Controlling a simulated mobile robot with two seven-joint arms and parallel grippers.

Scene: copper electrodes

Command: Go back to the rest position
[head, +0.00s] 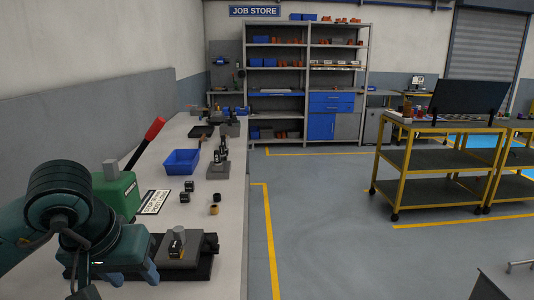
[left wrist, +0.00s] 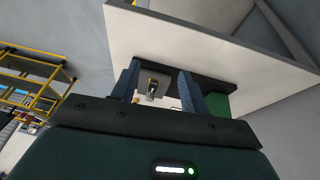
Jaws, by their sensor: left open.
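My left gripper (head: 118,279) is at the lower left of the head view, by the front end of the long bench (head: 231,184). Its two blue fingers are apart. In the left wrist view the gripper (left wrist: 158,88) is open, and a small grey and dark piece shows beyond the gap between the fingers. In the head view a grey block on a black base (head: 186,256) lies just right of the gripper, with a small black and yellowish piece (head: 176,242) on it. My right gripper is in neither view.
A green machine (head: 117,194) with a red-handled lever (head: 146,143) stands close behind the left gripper. A blue bin (head: 181,162) and several small dark blocks (head: 186,185) are further along the bench. The floor (head: 325,225) right of the bench is clear; a yellow-framed cart (head: 440,127) stands beyond.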

